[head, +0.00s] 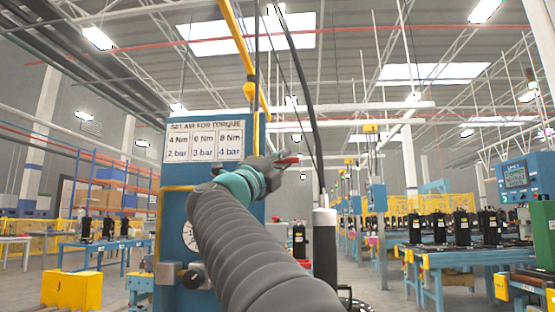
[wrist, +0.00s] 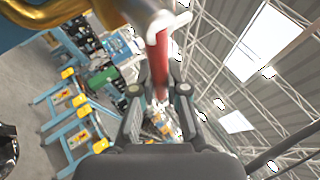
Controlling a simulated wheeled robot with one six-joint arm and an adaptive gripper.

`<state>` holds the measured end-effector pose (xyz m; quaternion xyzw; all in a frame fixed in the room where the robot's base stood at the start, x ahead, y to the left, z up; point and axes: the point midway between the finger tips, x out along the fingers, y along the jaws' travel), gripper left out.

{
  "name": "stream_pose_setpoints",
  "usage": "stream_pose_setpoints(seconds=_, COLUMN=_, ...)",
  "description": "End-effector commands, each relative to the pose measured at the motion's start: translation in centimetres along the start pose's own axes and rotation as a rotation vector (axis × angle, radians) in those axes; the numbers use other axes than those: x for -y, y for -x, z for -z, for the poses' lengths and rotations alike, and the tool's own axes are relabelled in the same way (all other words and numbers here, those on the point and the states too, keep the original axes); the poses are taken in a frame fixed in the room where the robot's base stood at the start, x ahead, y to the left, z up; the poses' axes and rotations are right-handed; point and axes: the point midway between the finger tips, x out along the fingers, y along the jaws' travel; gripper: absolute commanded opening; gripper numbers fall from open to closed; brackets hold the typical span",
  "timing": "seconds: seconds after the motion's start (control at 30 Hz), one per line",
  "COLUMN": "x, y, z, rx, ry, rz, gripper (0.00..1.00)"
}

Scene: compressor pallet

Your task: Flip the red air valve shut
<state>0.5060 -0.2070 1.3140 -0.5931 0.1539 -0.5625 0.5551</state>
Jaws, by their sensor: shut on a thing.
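The red air valve's lever (wrist: 158,62) shows in the wrist view, running down from a pale metal valve end (wrist: 150,14) at the top to between the fingers. My gripper (wrist: 159,98) is shut on this lever, one finger on each side. The valve body is hidden behind my gripper and arm in the head view.
A blue panel (head: 177,184) stands behind my arm, with a torque and pressure sign (head: 204,141), a partly hidden gauge (head: 188,237) and a dark knob (head: 193,277). A yellow pipe (wrist: 50,14) runs near the valve. A black cylinder (head: 325,255) stands right of my arm.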

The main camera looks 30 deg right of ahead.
Motion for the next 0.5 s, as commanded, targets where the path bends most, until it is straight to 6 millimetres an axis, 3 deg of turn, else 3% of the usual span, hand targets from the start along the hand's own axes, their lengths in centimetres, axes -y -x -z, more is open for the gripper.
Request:
stream_pose_setpoints(seconds=0.33, x=-0.07, y=-0.03, z=0.06, rx=-0.002, ry=-0.002, rz=-0.001, gripper=0.0)
stream_pose_setpoints(seconds=0.37, x=-0.08, y=-0.03, z=0.06, rx=-0.002, ry=-0.002, rz=-0.001, gripper=0.2)
stream_pose_setpoints(seconds=0.4, x=-0.08, y=-0.04, z=0.06, rx=-0.002, ry=-0.001, rz=-0.001, gripper=0.3)
stream_pose_setpoints(seconds=0.43, x=-0.09, y=-0.04, z=0.07, rx=-0.002, ry=-0.001, rz=-0.001, gripper=0.38)
stream_pose_setpoints(seconds=0.5, x=-0.1, y=-0.07, z=0.1, rx=-0.002, ry=-0.001, rz=-0.001, gripper=0.39)
